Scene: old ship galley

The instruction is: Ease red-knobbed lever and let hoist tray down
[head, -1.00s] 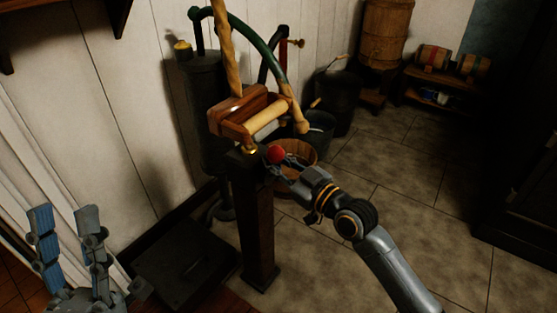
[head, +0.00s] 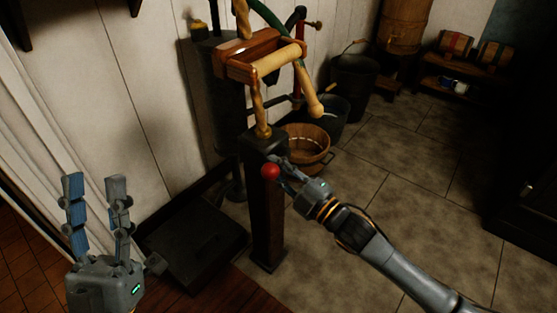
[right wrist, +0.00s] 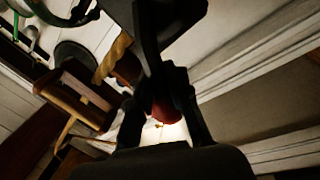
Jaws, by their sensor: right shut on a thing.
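The red knob (head: 270,171) of the lever is at the upper part of the dark post, just below its top. My right gripper (head: 280,168) is shut on the knob. In the right wrist view the red knob (right wrist: 165,107) shows between its fingers, partly hidden. The wooden hoist tray (head: 236,73), with a pale roller-shaped piece (head: 279,59) along its front, is raised clear above the post (head: 268,220). Twisted rope shows above and below the tray. My left gripper (head: 93,183) is open and empty, fingers up, at lower left, away from the post.
A green-armed pump with a wooden handle (head: 310,90) stands behind the tray. A wooden tub (head: 308,160) and dark buckets (head: 353,78) stand behind the post. A dark flat box (head: 195,240) lies left of the post. The tiled floor at right (head: 400,180) is clear.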

